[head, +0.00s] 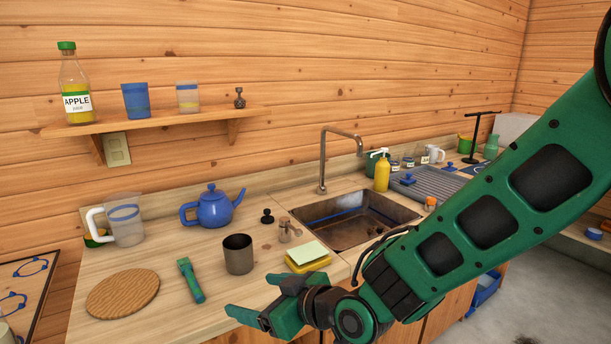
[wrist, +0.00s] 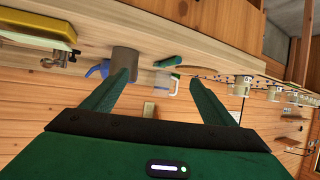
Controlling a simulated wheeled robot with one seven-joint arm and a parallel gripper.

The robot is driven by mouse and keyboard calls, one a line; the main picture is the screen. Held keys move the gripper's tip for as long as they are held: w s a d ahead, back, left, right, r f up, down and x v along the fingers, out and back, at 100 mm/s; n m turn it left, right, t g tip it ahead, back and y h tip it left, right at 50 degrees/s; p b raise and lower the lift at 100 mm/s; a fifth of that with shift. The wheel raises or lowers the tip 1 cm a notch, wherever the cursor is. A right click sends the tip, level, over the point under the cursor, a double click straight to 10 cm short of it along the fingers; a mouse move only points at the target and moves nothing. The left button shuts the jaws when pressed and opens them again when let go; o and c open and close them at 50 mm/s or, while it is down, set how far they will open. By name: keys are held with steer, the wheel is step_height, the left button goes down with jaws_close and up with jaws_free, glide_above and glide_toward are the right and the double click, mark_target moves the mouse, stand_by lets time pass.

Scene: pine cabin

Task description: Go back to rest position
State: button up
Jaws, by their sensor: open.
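My gripper (head: 250,303) is at the front of the wooden counter in the head view, its fingers spread apart and pointing left. Nothing is between the fingers. In the wrist view my gripper (wrist: 165,92) shows two green fingers, also apart and empty. A dark grey cup (head: 238,254) stands on the counter behind the gripper, apart from it. A green-handled brush or scraper (head: 191,280) lies to the left of the cup. My green arm comes in from the right side of the head view and hides part of the counter front and floor.
The counter (head: 150,252) also bears a round wooden board (head: 122,293), a blue teapot (head: 214,208), a clear jug (head: 126,222) and a yellow sponge (head: 307,262). A sink (head: 345,222) lies behind my arm. A shelf (head: 150,118) holds a juice bottle (head: 75,88). Floor shows at right.

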steer(key=w+d+f+m+g+h, duration=0.1)
steer(key=w+d+m+h, duration=0.2)
steer(key=d, duration=1.2)
steer(key=w+d+f+m+g+h, duration=0.1)
steer(key=d+m+h, duration=0.35)
steer(key=d, duration=1.05)
steer(key=s+d+m+g+h, duration=0.1)
steer(key=s+d+m+h, duration=0.1)
steer(key=s+d, duration=0.4)
steer(key=s+d+m+g+h, duration=0.1)
steer(key=s+d+m, duration=0.15)
steer(key=d, duration=0.55)
steer(key=s+d+r+m+g, duration=0.1)
steer(key=s+d+m+g, duration=0.1)
steer(key=s, duration=0.6)
steer(key=s+d+r+m+g, duration=0.1)
steer(key=s+d+m+g, duration=0.1)
steer(key=s, duration=0.6)
steer(key=shift+d+r+m, duration=0.4)
steer(key=shift+d+m, duration=0.1)
steer(key=shift+d, duration=0.6)
steer(key=shift+w+f, duration=0.25)
steer(key=shift+w, duration=0.45)
